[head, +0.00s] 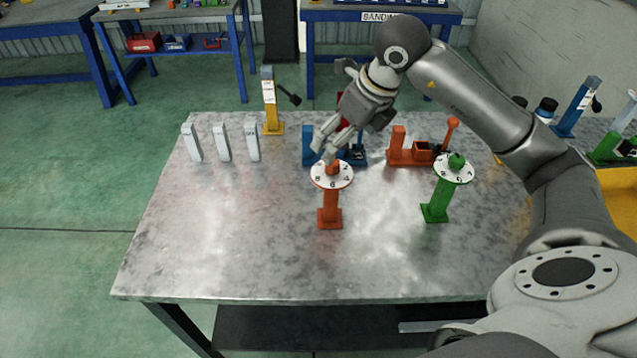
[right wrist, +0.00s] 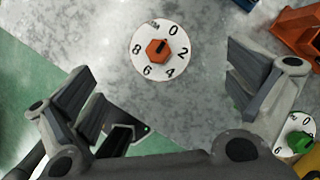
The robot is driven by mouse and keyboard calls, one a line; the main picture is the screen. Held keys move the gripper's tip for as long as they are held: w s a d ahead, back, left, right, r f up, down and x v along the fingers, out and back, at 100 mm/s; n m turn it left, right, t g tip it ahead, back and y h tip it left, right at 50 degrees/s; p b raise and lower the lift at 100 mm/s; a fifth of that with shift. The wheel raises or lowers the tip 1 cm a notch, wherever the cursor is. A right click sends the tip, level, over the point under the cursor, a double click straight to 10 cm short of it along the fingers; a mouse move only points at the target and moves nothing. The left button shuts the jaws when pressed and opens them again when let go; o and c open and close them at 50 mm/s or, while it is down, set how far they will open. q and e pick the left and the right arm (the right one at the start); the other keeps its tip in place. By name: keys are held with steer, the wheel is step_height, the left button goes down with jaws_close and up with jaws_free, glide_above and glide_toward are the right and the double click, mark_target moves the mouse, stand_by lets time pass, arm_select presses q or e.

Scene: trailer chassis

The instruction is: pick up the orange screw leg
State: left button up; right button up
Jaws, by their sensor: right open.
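The orange screw leg (head: 330,206) stands upright on the metal table, with a white numbered dial around its top. In the right wrist view its orange hexagonal top (right wrist: 157,53) shows from above, inside the dial. My right gripper (head: 328,146) is open and empty, with its fingers by the top of the leg in the head view. In the right wrist view the fingers of my right gripper (right wrist: 165,88) are spread wide to either side of the dial, apart from it. My left gripper is not in view.
A green screw leg (head: 437,197) with a similar dial stands to the right. Behind are an orange part (head: 408,154), a blue part (head: 308,147) and a yellow part (head: 271,108). Several white blocks (head: 222,142) stand at the left. The table's front left (head: 215,245) is clear.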

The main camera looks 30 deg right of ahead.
mark_target(334, 164)
steer(key=f, duration=0.2)
steer(key=f+p, duration=0.1)
steer(key=shift+s+a+f, duration=0.15)
steer(key=shift+a+f, duration=0.1)
steer(key=shift+f, duration=0.1)
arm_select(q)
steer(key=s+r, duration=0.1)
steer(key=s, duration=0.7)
arm_select(e)
steer(key=shift+w+f, duration=0.25)
steer(key=shift+f, duration=0.05)
steer(key=p+x, duration=0.2)
steer(key=x, duration=0.2)
steer(key=shift+w+f, duration=0.1)
steer(key=shift+w, duration=0.05)
steer(key=shift+w+f+p, duration=0.1)
steer(key=shift+f+p, duration=0.2)
steer(key=shift+w+f, duration=0.1)
steer(key=shift+f, duration=0.05)
steer(key=shift+c, duration=1.3)
steer(key=c, duration=1.2)
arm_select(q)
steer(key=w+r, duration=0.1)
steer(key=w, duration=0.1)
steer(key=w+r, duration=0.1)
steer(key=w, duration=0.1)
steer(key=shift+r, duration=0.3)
arm_select(e)
steer(key=shift+c, duration=0.8)
